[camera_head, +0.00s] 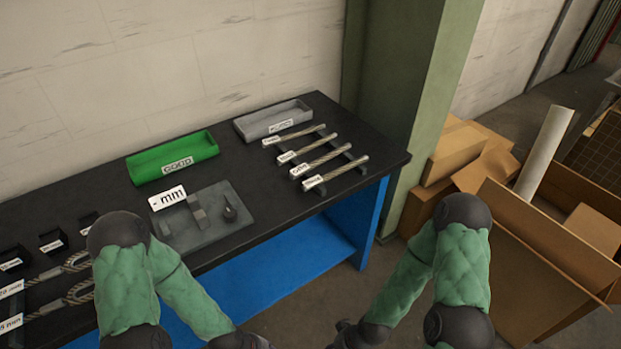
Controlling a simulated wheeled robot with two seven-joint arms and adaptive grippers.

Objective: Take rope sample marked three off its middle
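Several rope samples lie side by side on a dark rack at the right end of the black table: the backmost (300,133), the second (315,148), the third from the back (328,160) and the front one (345,172). Each has a white tag at its left end. The tag lettering is too small to tell surely which is marked three. My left gripper (240,342) and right gripper (347,335) are low at the bottom edge, in front of the table and well away from the samples. Their fingers are cut off or unclear.
A green tray (172,160) and a grey tray (272,119) stand at the back. A grey measuring plate (203,220) with a "- mm" sign (167,197) lies in the middle. Looped ropes (75,293) and small black boxes are at left. Cardboard boxes (540,235) stand beyond the green pillar.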

